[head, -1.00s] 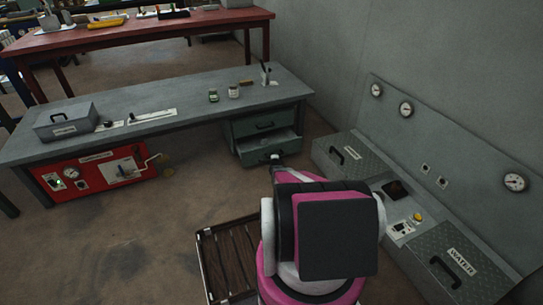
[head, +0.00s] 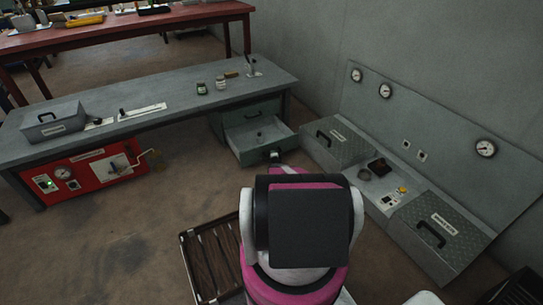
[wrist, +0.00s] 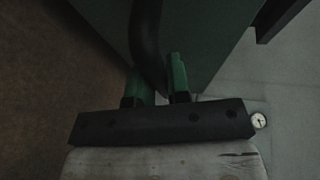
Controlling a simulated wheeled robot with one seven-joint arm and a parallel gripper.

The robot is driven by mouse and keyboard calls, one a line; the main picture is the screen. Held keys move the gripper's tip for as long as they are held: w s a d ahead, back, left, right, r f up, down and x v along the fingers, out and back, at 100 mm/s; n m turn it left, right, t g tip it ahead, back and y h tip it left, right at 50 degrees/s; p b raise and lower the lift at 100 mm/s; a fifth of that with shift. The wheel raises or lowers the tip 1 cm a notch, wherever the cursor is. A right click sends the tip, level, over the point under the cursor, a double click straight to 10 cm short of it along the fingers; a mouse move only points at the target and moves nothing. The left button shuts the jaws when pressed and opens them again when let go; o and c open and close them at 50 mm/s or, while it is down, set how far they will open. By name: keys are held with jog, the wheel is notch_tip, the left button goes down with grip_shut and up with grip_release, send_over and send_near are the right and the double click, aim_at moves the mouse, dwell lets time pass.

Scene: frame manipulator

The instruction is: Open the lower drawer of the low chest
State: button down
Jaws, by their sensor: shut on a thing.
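The low chest (head: 262,108) is the grey-green drawer unit under the right end of the long grey bench. Its lower drawer (head: 240,150) stands pulled well out, and I see into it; a small dark item (head: 259,134) shows inside. My gripper (wrist: 159,85) is at the drawer front, with its green fingers shut on the dark curved drawer handle (wrist: 147,35). In the head view my pink and black arm reaches up to that front and hides part of the handle and fingers.
Bare floor (head: 120,225) lies to the left of my arm. A slatted dark wooden thing (head: 205,262) stands close on the left. A grey console with a lidded box (head: 338,141) and gauges stands close to the drawer's right.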

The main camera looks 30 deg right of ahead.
jog(key=c, duration=1.1)
grip_release()
